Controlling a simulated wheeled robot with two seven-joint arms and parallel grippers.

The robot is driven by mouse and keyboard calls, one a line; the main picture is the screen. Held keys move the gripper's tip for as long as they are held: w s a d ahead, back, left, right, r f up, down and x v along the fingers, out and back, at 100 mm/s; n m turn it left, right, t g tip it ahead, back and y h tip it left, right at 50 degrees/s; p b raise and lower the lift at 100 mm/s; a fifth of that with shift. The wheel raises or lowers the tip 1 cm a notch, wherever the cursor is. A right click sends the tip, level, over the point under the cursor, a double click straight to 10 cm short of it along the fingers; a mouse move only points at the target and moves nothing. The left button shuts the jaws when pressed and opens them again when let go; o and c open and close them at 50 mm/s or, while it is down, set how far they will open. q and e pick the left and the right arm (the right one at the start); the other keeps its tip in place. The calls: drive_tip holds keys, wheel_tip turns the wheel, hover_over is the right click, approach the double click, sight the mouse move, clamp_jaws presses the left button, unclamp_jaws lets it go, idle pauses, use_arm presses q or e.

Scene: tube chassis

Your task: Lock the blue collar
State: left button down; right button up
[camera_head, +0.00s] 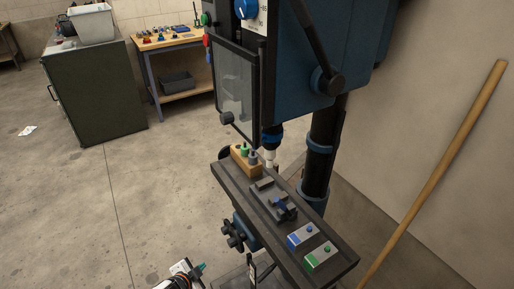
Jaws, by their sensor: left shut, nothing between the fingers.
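A drill press stands at centre right with a thick black column (323,166). A blue collar (320,148) goes around the column, and a second blue collar (312,197) sits lower, partly behind the table. A blue ring (272,138) also shows on the chuck above the table. I cannot tell from this view whether any collar is locked. My left gripper (199,269) is at the bottom edge, left of and below the press table, well apart from the collars. It is shut and empty. My right gripper is not in view.
The dark press table (343,262) bears a wooden block (240,163) with pegs, a vise (269,196), a blue-marked button box (302,235) and a green-marked one (320,257). A knob (233,234) juts out at its left. A wooden pole (440,170) leans at right. The left floor is mostly clear.

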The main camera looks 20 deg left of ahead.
use_arm(q)
drive_tip(key=w+d+r+m+t+h, duration=0.1)
drive_tip(key=w+r+m+t, duration=0.1)
drive_tip(key=w+r, duration=0.35)
drive_tip(key=w+r+m+t+h, duration=0.1)
drive_tip(key=w+r, duration=0.1)
drive_tip(key=r, duration=0.6)
drive_tip(key=m+t+h, duration=0.3)
drive_tip(key=m+h, duration=0.5)
drive_tip(key=m, duration=0.3)
approach(260, 142)
drive_tip(key=s+d, duration=0.3)
drive_tip(key=d, duration=0.1)
drive_tip(key=shift+s+d+r, duration=0.1)
drive_tip(key=shift+s+r, duration=0.25)
drive_tip(key=shift+s, duration=0.05)
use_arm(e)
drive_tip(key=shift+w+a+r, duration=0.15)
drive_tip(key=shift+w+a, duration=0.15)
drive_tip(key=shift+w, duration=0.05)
use_arm(q)
drive_tip(key=shift+w, duration=0.15)
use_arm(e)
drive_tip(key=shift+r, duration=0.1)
